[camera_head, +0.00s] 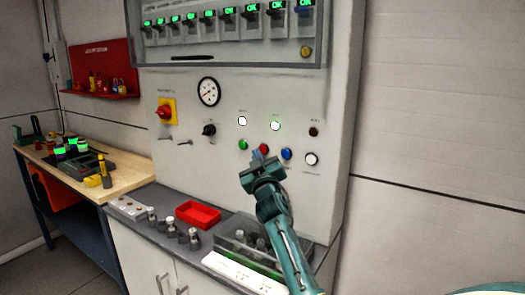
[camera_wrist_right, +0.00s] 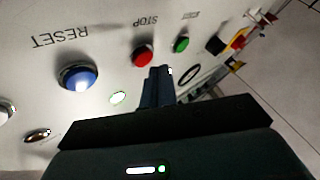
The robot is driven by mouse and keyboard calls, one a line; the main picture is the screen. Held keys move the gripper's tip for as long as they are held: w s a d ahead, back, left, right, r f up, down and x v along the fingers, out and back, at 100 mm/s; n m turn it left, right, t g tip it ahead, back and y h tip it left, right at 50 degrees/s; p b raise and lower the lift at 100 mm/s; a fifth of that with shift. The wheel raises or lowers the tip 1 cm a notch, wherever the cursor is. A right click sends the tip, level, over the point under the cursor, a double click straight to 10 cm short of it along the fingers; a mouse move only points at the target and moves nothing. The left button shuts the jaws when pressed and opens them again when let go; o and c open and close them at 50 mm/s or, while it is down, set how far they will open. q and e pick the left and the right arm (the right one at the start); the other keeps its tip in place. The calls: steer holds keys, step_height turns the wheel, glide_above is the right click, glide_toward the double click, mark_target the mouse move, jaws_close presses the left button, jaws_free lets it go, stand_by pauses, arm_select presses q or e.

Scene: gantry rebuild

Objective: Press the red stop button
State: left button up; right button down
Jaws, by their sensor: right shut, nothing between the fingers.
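The red stop button (camera_wrist_right: 142,55) is a round red cap on the grey panel, under the upside-down word STOP in the wrist view. In the head view a small part of red (camera_head: 264,148) shows behind my fingertips. My right gripper (camera_head: 259,156) is in front of the button row, its fingers closed and empty. In the wrist view its fingertips (camera_wrist_right: 160,72) appear just beside and below the red cap, close to it. I cannot tell whether they touch the panel. My left gripper is not in view.
A green button (camera_head: 243,145) and a blue RESET button (camera_head: 287,154) flank the red one, with a white button (camera_head: 312,159) farther right. A red-yellow rotary switch (camera_head: 165,111) is at the upper left. Below, a counter holds a red tray (camera_head: 198,214) and a clear box (camera_head: 232,243).

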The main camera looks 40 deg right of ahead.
steer(key=shift+d, duration=0.1)
stand_by(0.3)
steer(key=shift+w+d, duration=0.15)
steer(key=shift+d, duration=0.15)
steer(key=shift+w+d, duration=0.15)
steer(key=shift+d, duration=0.25)
stand_by(0.6)
stand_by(0.4)
steer(key=shift+s+a, duration=0.3)
steer(key=shift+a, duration=0.45)
steer(key=shift+a, duration=0.1)
steer(key=a, duration=0.1)
steer(key=s+a, duration=0.1)
steer(key=a, duration=0.1)
steer(key=s+a, duration=0.1)
steer(key=shift+a, duration=0.25)
stand_by(0.6)
